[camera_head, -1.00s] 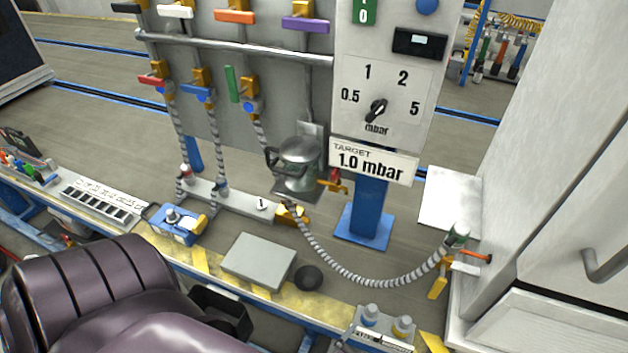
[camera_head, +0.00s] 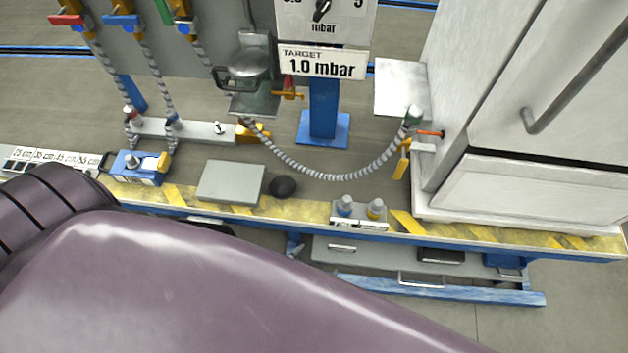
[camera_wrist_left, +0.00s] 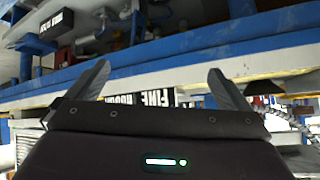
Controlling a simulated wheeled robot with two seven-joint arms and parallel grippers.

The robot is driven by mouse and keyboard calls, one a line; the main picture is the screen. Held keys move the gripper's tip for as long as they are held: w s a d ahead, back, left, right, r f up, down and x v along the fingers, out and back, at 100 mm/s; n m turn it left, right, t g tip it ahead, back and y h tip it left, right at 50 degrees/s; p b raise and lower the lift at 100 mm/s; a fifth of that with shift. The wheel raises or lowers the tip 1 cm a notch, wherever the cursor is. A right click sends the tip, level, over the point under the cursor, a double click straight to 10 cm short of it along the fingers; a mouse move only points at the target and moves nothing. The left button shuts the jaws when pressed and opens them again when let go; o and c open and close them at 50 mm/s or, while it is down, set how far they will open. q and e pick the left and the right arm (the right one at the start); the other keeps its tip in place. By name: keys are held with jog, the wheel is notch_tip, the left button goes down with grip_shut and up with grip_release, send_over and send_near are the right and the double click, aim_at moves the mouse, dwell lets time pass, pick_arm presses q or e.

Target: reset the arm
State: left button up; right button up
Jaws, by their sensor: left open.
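My left arm (camera_head: 180,285), smooth and purple, fills the lower left of the head view. Its gripper is mostly hidden behind the arm there; only a dark sliver shows past the arm's upper edge. In the left wrist view my left gripper (camera_wrist_left: 158,78) is open, its two dark fingers spread wide with nothing between them. Beyond the fingers are the bench's blue frame (camera_wrist_left: 160,65) and an upside-down FINE label (camera_wrist_left: 158,98). My right gripper is not in view.
The yellow-striped bench edge (camera_head: 300,213) holds a grey plate (camera_head: 230,181), a black ball (camera_head: 283,187) and a two-knob block (camera_head: 360,215). A ribbed hose (camera_head: 330,177) hangs beside a white cabinet (camera_head: 540,195). A metal pot (camera_head: 243,72) stands behind. Drawers (camera_head: 345,250) lie below.

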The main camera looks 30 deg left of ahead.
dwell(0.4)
pick_arm(q)
jog(key=s+a+f+g, duration=0.4)
jog(key=s+f, duration=0.3)
jog(key=s, duration=0.3)
jog(key=s+a+f+g, duration=0.4)
jog(key=s+a+f, duration=0.2)
jog(key=s, duration=0.4)
jog(key=shift+s+a+f, duration=0.15)
jog(key=shift+a+f, duration=0.05)
jog(key=shift+f, duration=0.45)
